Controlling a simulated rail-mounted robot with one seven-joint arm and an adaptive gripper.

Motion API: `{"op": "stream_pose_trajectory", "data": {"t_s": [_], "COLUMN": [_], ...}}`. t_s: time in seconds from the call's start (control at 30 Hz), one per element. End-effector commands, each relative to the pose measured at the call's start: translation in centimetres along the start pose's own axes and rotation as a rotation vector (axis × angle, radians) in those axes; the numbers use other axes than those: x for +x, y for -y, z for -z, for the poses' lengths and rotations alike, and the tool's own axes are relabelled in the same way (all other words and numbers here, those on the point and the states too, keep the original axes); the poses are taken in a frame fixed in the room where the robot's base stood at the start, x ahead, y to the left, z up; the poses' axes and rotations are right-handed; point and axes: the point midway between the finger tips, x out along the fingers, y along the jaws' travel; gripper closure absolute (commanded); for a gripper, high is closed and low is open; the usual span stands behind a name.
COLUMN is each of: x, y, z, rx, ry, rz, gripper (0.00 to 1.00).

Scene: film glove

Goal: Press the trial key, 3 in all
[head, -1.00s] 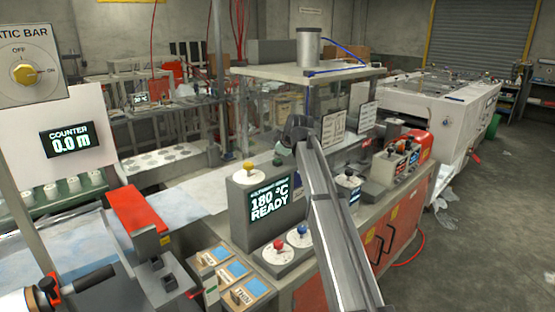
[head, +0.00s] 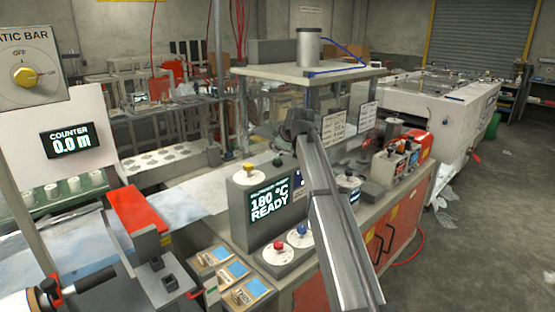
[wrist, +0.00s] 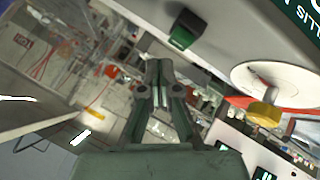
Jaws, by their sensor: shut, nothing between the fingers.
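In the wrist view my gripper (wrist: 157,68) is shut and empty. A green-black square button (wrist: 187,28) is just beyond its tips, not visibly touched. A yellow knob (wrist: 264,114) on a white disc is to the right.
The grey control box (head: 238,215) shows 180 °C READY. Red (head: 279,246) and blue (head: 303,230) knobs sit in front of it. A red-topped block (head: 137,210) stands at left. The counter display (head: 70,140) reads 0.0 m. A canopy (head: 310,72) is behind my arm.

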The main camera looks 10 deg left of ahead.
Motion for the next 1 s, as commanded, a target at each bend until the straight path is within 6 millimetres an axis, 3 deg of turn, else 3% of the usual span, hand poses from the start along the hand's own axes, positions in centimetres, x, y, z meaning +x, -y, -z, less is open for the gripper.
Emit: {"op": "stream_pose_trajectory", "data": {"t_s": [0.43,1.0], "x": [-2.8,-3.0], "y": [-2.1,-2.2], "z": [2.1,2.2], "rx": [0.0,0.0], "ry": [0.0,0.0], "rz": [-0.001,0.0], "gripper": [1.0,1.0]}}
